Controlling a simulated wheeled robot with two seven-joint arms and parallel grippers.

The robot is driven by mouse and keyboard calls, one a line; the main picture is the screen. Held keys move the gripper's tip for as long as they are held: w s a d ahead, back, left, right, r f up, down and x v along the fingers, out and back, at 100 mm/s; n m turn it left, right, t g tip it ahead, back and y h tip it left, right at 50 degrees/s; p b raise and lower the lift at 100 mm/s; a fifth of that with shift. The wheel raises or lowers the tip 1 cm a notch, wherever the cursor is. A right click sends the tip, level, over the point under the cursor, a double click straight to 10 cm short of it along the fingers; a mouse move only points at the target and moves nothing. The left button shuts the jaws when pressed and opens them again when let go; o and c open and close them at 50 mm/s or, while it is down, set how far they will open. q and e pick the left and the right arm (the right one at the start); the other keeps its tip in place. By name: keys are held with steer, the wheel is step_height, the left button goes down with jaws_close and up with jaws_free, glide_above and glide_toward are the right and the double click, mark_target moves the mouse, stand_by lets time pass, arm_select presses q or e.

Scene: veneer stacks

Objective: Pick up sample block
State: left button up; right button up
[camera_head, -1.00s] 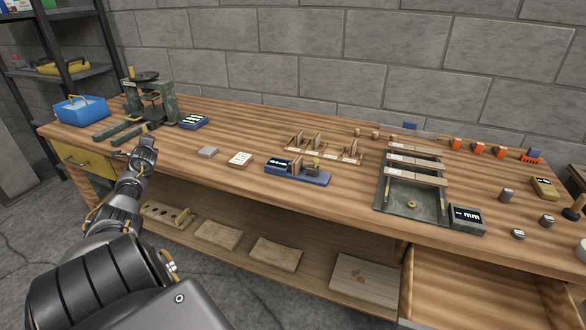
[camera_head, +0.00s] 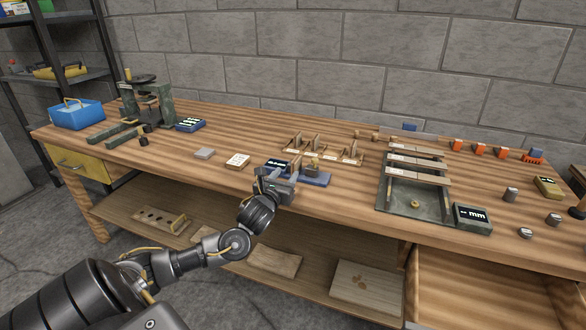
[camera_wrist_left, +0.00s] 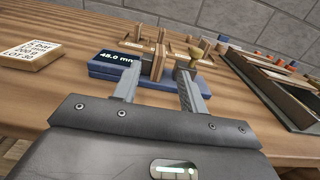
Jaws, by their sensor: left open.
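A small upright wooden block (camera_wrist_left: 157,64), which looks like the sample block, stands on a blue measuring device (camera_wrist_left: 104,71) whose display reads about 45.0 mm. The block also shows small in the head view (camera_head: 297,166), on the same blue device (camera_head: 317,180). My left gripper (camera_head: 275,177) is open and empty at the front left of this device. In the left wrist view its two fingers (camera_wrist_left: 160,82) point toward the block, one to each side in the picture. I cannot tell whether they touch anything. A brass knob (camera_wrist_left: 196,52) sits just beyond the right finger. My right gripper is not in view.
A wooden rack (camera_head: 346,157) stands behind the device. A dark green tray (camera_head: 412,208) and a drawer lie to the right. A green press (camera_head: 155,105) stands far left.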

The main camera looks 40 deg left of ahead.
mark_target(297, 158)
arm_select(q)
steer(key=shift+d, duration=0.25)
steer(key=x, duration=0.5)
steer(key=shift+w+a, duration=0.15)
steer(key=shift+w, duration=0.15)
steer(key=shift+w+a+r+p, duration=0.1)
steer(key=shift+w+a+p, duration=0.05)
steer(key=shift+w+p, duration=0.2)
steer(key=x, duration=0.4)
steer(key=shift+w+a+p, duration=0.15)
steer(key=shift+w+p, duration=0.05)
steer(key=shift+p, duration=0.15)
jaws_close()
